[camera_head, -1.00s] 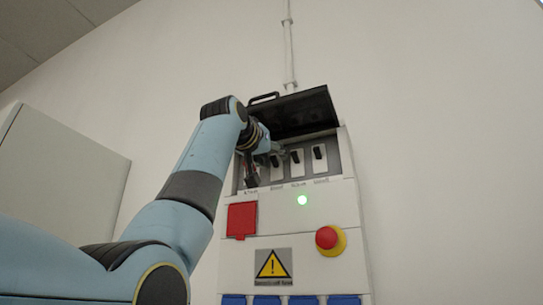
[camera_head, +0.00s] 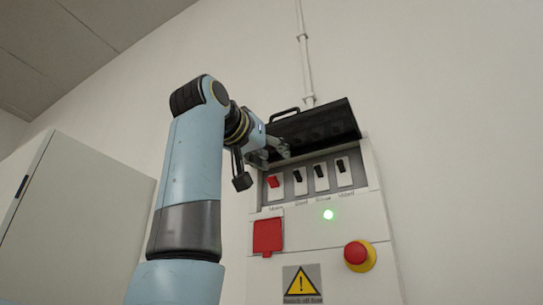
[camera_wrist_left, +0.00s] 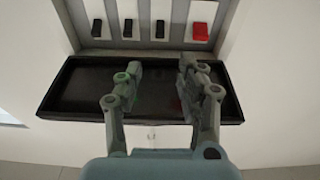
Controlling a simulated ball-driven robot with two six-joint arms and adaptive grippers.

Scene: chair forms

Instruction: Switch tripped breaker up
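The breaker panel (camera_head: 325,195) on the wall box holds a row of switches on white plates. The leftmost switch (camera_head: 273,182) is red and the others (camera_head: 319,171) are black. In the wrist view, which is inverted, the red switch (camera_wrist_left: 200,31) is at the right end of the row. My left gripper (camera_head: 281,150) is above the red switch, apart from it, in front of the raised black cover (camera_head: 330,122). In the wrist view the gripper (camera_wrist_left: 161,75) has its fingers spread and empty.
A green light (camera_head: 328,214) glows below the switches. A red socket cover (camera_head: 267,236), a red emergency button (camera_head: 356,252) and a yellow warning sign (camera_head: 301,282) are lower on the box. A pale cabinet (camera_head: 85,215) stands left. The wall right of the box is clear.

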